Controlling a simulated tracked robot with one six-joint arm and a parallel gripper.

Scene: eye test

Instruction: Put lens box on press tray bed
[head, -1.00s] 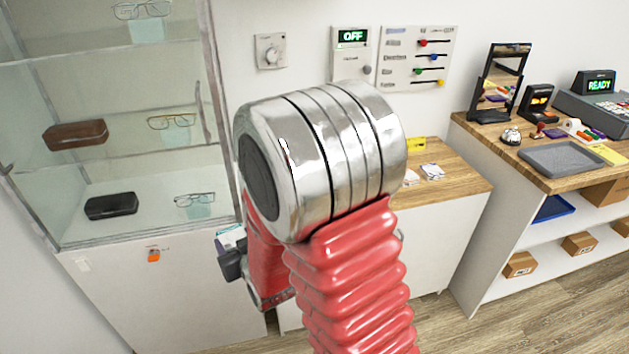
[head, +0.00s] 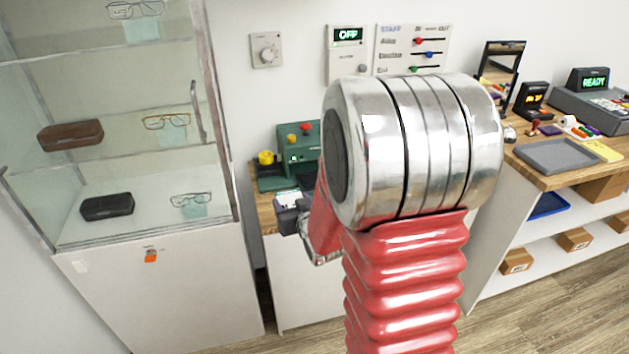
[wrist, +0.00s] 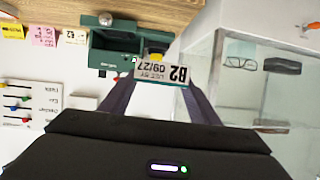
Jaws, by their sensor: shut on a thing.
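The lens box (head: 288,196) shows as a small white-topped box in my gripper (head: 291,214). In the wrist view the lens box (wrist: 162,73) has a pale label reading B2 and 09/27, and my gripper (wrist: 161,84) is shut on it from both sides. The green press (head: 300,143) stands on the wooden bench at the wall, beyond the box. The dark press tray bed (head: 309,180) is partly hidden by my arm and the box. The press (wrist: 112,27) also shows in the wrist view. I cannot tell the gap between box and bed.
A yellow knob (head: 266,157) is at the left of the press. A glass cabinet (head: 150,225) stands left of the bench. A counter with a grey tray (head: 555,156) is at the right. My arm hides the bench's middle.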

